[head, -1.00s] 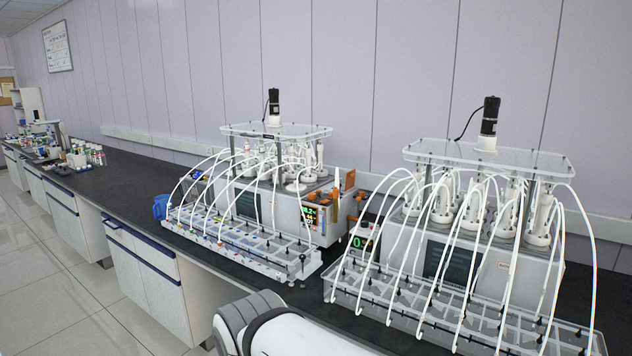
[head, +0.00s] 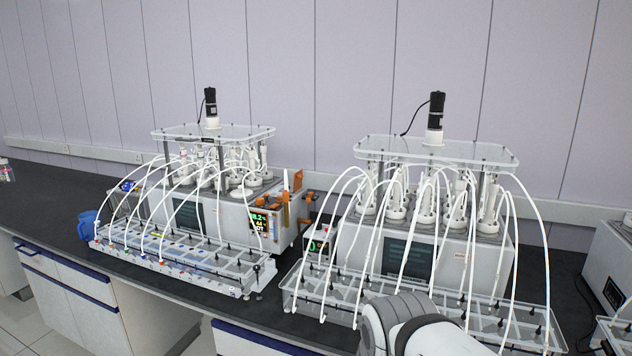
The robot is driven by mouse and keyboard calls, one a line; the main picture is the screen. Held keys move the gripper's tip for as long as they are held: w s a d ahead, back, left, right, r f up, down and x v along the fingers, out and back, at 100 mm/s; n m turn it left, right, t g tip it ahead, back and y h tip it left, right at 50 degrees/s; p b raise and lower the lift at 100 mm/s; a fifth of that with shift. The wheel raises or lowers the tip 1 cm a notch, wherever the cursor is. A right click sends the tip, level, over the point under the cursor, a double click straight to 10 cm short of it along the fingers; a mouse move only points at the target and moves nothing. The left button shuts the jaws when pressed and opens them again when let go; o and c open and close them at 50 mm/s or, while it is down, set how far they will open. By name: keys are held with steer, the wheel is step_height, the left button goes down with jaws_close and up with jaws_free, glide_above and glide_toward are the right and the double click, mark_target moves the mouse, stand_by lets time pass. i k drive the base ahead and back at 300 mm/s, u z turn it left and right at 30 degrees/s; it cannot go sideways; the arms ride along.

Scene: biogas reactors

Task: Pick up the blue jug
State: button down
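The blue jug (head: 88,225) stands on the dark bench at the left in the head view, just left of the left reactor's clear tray. Its handle side faces left, and its lower right part is close to the tray's corner. A white and grey link of my arm (head: 405,325) shows at the bottom, right of centre, in front of the right reactor. My gripper is outside the view. The jug is well to the left of the visible arm part.
The left reactor (head: 190,215) and right reactor (head: 430,250) have clear trays (head: 185,262) with white looping tubes reaching near the bench's front edge. Orange tools (head: 285,205) hang between them. Bare dark bench (head: 40,200) lies left of the jug.

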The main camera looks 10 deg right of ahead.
mark_target(90, 230)
steer(key=i, duration=1)
steer(key=z, duration=0.15)
steer(key=k, duration=0.55)
steer(key=u, duration=2.35)
steer(key=k, duration=0.7)
steer(key=z, duration=1.5)
steer(key=i, duration=0.1)
steer(key=u, duration=0.7)
